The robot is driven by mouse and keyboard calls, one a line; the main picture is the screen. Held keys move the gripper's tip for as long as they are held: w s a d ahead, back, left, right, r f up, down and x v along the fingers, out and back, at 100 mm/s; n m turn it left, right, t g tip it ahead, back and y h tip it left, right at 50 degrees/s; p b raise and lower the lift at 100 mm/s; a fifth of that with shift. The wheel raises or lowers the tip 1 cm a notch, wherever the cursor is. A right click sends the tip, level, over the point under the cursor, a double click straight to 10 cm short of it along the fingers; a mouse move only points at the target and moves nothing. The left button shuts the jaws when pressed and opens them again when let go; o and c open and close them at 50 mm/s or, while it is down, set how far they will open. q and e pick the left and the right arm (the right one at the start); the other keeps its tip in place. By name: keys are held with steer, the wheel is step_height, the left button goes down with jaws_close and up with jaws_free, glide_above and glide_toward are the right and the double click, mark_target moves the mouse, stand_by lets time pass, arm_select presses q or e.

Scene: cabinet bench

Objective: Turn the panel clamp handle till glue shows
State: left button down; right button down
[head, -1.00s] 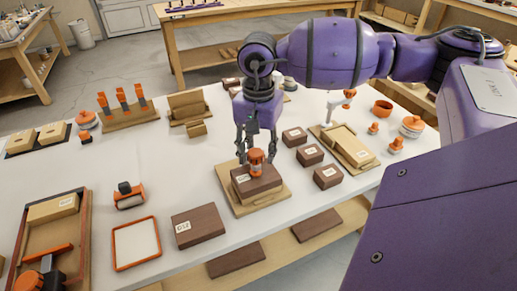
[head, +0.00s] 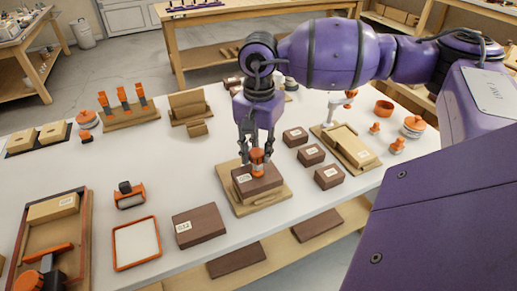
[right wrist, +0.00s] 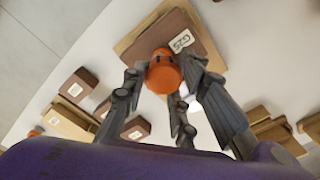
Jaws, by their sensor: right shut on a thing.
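The orange clamp handle (head: 257,156) stands upright over a dark brown block (head: 259,181) with a white label. The block sits on a light wooden base board (head: 275,201) near the middle of the bench. My right gripper (head: 257,150) reaches down from above and is shut on the handle. In the right wrist view the round orange handle top (right wrist: 163,72) lies between the grey fingers (right wrist: 170,85), with the labelled block (right wrist: 180,38) behind it. No glue is clearly visible around the block. My left gripper is not in view.
Small brown blocks (head: 311,155) and a wooden fixture (head: 349,150) stand close to the right. A larger brown block (head: 199,226) and an orange-rimmed tray (head: 118,261) lie front left. White bench surface (head: 185,170) is clear left of the base board.

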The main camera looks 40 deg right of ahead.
steer(key=m, duration=0.5)
steer(key=shift+s+a+f+b, duration=0.2)
steer(key=shift+b, duration=0.15)
steer(key=m, duration=0.5)
steer(key=shift+a+m+b, duration=0.15)
steer(key=shift+m+b, duration=0.15)
steer(key=m, duration=0.5)
steer(key=shift+a, duration=0.15)
steer(key=shift+w+a+m, duration=0.1)
steer(key=shift+w+m, duration=0.05)
steer(key=shift+m, duration=1.65)
steer(key=c, duration=1.5)
jaws_free()
steer(key=shift+a, duration=0.1)
steer(key=shift+c, duration=0.2)
steer(key=shift+w, duration=0.1)
steer(key=shift+r, duration=0.1)
